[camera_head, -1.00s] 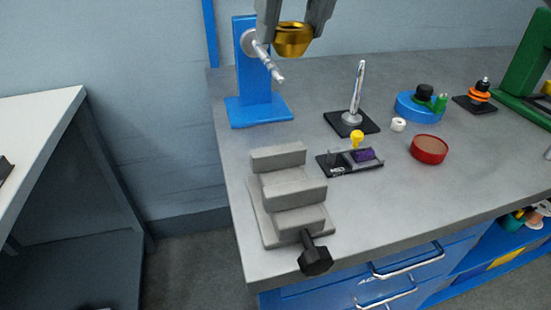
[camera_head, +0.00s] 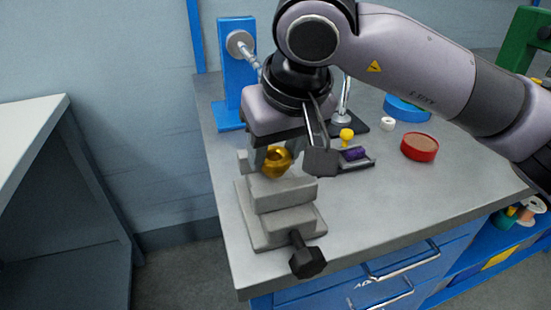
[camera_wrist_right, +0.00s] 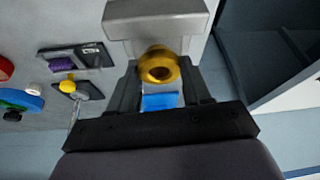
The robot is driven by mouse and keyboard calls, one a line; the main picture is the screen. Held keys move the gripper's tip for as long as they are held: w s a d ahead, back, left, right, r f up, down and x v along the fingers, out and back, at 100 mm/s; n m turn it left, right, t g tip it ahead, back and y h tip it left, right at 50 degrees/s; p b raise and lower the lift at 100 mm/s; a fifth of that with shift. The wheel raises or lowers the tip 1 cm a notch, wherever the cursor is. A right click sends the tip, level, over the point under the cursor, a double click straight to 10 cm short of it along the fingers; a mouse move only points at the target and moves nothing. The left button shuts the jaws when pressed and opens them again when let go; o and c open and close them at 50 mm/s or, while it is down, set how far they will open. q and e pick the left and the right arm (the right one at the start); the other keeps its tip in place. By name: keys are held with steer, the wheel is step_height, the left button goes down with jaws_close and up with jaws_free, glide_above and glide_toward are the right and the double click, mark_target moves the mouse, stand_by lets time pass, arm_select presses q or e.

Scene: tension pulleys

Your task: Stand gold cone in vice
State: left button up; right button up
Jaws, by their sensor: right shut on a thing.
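The gold cone (camera_head: 277,162) is held in my right gripper (camera_head: 272,157), with its wide ring-like part showing. The grey vice (camera_head: 287,197) stands at the table's near left corner. The cone is at the gap between the vice's rear jaw and its middle block; I cannot tell whether it touches either. The gripper hides much of the rear jaw. In the right wrist view the cone (camera_wrist_right: 158,66) sits between the two fingers (camera_wrist_right: 160,88), close to a grey vice block (camera_wrist_right: 155,20). My left gripper is not in view.
The blue stand (camera_head: 236,75) with a metal rod is behind the vice. A red round dish (camera_head: 419,147) is farther right. The black vice handle (camera_head: 307,260) overhangs the table edge.

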step_height(320, 180, down, 2)
steer(key=shift+f, duration=0.1)
steer(key=shift+f+b, duration=0.15)
steer(key=shift+b, duration=0.15)
steer(key=o, duration=1.2)
steer(key=shift+r, duration=0.2)
steer(key=shift+r+p, duration=0.25)
steer(key=shift+p, duration=0.15)
steer(key=v, duration=1.1)
steer(key=shift+s+r, duration=0.2)
steer(key=shift+r, duration=0.1)
